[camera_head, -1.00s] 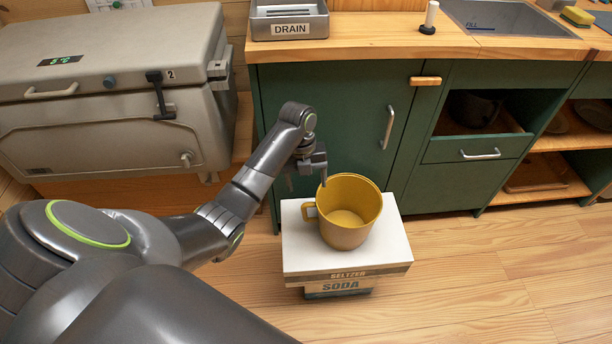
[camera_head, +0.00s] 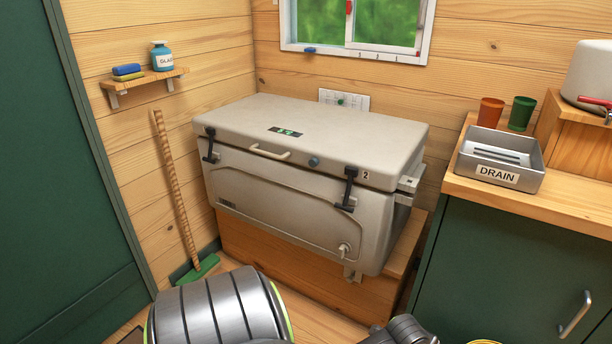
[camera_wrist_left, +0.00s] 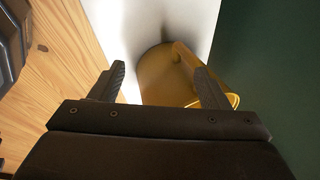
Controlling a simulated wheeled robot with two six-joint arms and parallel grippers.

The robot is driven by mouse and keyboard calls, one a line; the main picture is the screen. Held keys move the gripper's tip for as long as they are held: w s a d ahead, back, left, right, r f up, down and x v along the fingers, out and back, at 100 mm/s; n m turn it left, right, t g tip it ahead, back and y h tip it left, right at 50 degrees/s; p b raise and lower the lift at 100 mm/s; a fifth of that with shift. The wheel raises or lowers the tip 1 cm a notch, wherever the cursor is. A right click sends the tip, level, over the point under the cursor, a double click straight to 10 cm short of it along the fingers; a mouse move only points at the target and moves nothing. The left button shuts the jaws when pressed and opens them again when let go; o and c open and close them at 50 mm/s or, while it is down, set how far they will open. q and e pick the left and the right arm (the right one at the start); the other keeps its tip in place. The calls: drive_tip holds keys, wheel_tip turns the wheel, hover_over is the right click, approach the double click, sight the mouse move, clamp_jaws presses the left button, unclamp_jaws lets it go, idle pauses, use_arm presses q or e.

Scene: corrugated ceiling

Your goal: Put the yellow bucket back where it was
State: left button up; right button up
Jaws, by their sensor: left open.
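The yellow bucket (camera_wrist_left: 165,82) shows in the left wrist view, just beyond my left gripper (camera_wrist_left: 160,68). The gripper is open, with its two fingers apart. The bucket's handle is near the right-hand finger; I cannot tell whether they touch. In the head view only a sliver of the bucket (camera_head: 483,341) shows at the bottom edge. My right gripper is in neither view.
A grey cooler (camera_head: 290,185) sits on a wooden bench (camera_head: 265,250). A broom (camera_head: 175,185) leans at left. A small shelf (camera_head: 145,85) holds a bottle and sponges.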

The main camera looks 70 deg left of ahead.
use_arm(q)
drive_tip(key=s+a+f+n+g, duration=0.1)
drive_tip(key=s+f+n+g, duration=0.1)
drive_tip(key=s+f+n, duration=0.5)
drive_tip(key=s+a+f+n+g+y, duration=0.1)
drive_tip(key=s+f+n, duration=0.6)
drive_tip(key=s+f, duration=0.8)
drive_tip(key=s+g, duration=0.1)
drive_tip(key=s, duration=0.6)
drive_tip(key=shift+n+y, duration=0.3)
drive_tip(key=shift+n, duration=0.1)
drive_tip(key=shift+w, duration=0.1)
drive_tip(key=s+a+r+p, duration=0.1)
drive_tip(key=s+r+p, duration=0.3)
drive_tip(key=s+p, duration=0.5)
drive_tip(key=shift+a+m+p, duration=0.25)
drive_tip(key=shift+m+p, duration=0.05)
drive_tip(key=shift+p, duration=2.95)
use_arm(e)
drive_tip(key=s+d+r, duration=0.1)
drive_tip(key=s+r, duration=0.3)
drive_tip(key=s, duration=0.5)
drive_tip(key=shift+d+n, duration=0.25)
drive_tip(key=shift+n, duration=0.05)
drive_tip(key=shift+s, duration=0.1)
